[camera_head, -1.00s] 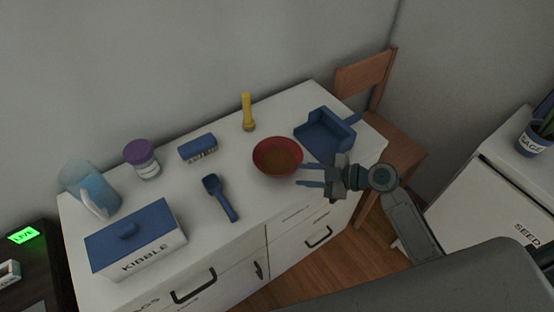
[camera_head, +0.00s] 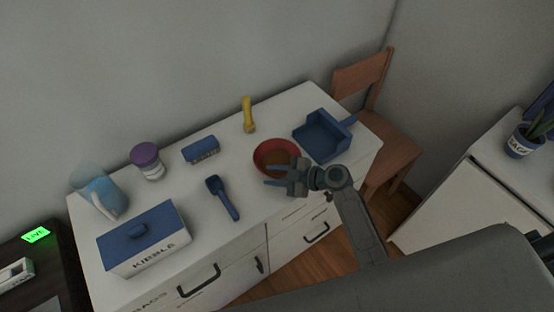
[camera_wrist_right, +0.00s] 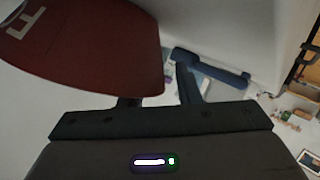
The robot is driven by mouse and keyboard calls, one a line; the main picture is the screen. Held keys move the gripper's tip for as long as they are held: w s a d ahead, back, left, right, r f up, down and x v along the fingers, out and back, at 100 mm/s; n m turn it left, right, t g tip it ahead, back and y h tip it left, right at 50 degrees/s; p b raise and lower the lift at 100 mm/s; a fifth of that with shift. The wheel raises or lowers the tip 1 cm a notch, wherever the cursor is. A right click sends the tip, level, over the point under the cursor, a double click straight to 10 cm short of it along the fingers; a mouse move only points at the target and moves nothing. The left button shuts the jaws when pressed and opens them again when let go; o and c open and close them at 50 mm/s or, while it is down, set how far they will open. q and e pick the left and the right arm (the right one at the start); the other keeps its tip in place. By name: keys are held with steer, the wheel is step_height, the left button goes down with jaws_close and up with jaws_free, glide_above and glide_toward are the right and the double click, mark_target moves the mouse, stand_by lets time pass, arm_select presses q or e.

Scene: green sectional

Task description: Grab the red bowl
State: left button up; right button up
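The red bowl (camera_head: 263,149) stands upright near the front edge of the white cabinet top. In the right wrist view the bowl (camera_wrist_right: 85,45) fills the upper left, with a pale letter on its side. My right gripper (camera_head: 280,173) is open at the bowl's near right side. One finger appears over the rim and the other outside the front wall. In the wrist view the bowl partly hides the left finger, and the right finger stands clear of it. I cannot tell whether either finger touches the bowl. My left gripper is out of view.
On the white cabinet (camera_head: 240,150), a blue scoop (camera_head: 222,198) lies left of the bowl and a blue dustpan (camera_head: 322,137) right. A brush (camera_head: 201,150), yellow flashlight (camera_head: 248,115), jar (camera_head: 147,161), jug (camera_head: 103,195) and kibble box (camera_head: 145,238) stand around. A wooden chair (camera_head: 362,75) is beyond.

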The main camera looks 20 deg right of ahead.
jaws_close()
steer(key=shift+r, duration=0.15)
